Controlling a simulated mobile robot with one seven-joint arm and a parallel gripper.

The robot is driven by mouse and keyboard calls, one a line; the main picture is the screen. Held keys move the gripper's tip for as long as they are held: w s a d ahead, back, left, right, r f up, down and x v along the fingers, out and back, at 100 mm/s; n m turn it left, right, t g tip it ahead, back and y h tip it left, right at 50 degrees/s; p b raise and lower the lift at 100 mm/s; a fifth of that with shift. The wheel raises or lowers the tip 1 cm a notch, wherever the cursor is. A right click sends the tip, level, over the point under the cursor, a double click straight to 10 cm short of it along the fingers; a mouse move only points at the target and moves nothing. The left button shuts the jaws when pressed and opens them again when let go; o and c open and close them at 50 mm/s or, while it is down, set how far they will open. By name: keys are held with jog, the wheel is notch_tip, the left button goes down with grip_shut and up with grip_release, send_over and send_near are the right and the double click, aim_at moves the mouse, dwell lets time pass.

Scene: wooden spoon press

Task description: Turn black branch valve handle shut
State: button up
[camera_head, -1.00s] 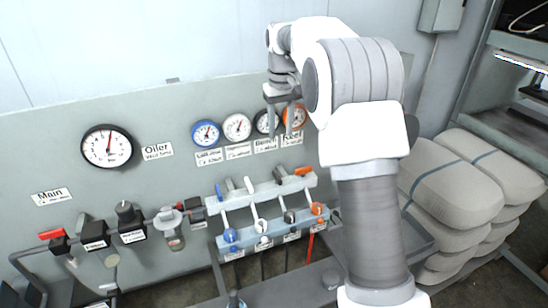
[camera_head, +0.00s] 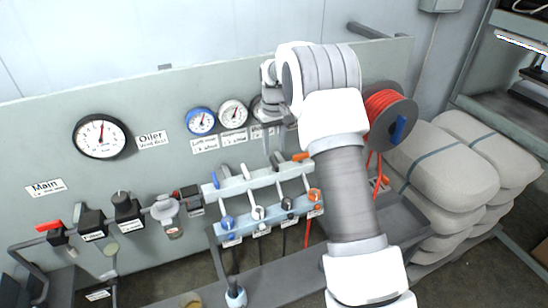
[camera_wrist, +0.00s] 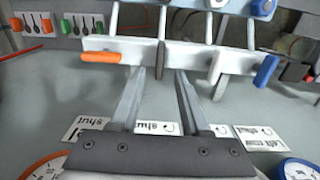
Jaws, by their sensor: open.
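The black branch valve handle (camera_wrist: 160,60) shows in the wrist view as a short dark lever on the light manifold bar. It lines up with the gap between my fingertips; I cannot tell whether they touch it. My gripper (camera_wrist: 160,74) is open with nothing clamped in it. In the head view my gripper (camera_head: 274,145) points down over the manifold, just left of the orange handle (camera_head: 301,157). In the wrist view the orange handle (camera_wrist: 100,57) lies sideways to the left. The white handle (camera_wrist: 216,70) and blue handle (camera_wrist: 267,70) are to the right.
The manifold bar (camera_head: 258,182) carries the branch handles close together. Gauges (camera_head: 201,121) and label cards (camera_head: 234,138) are on the panel behind. A red hose reel (camera_head: 390,112) is right of my arm. Stacked sacks (camera_head: 450,165) stand further right.

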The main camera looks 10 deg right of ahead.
aim_at(274, 161)
jog(key=shift+f+p, duration=0.35)
jog(key=shift+f, duration=2.45)
grip_shut()
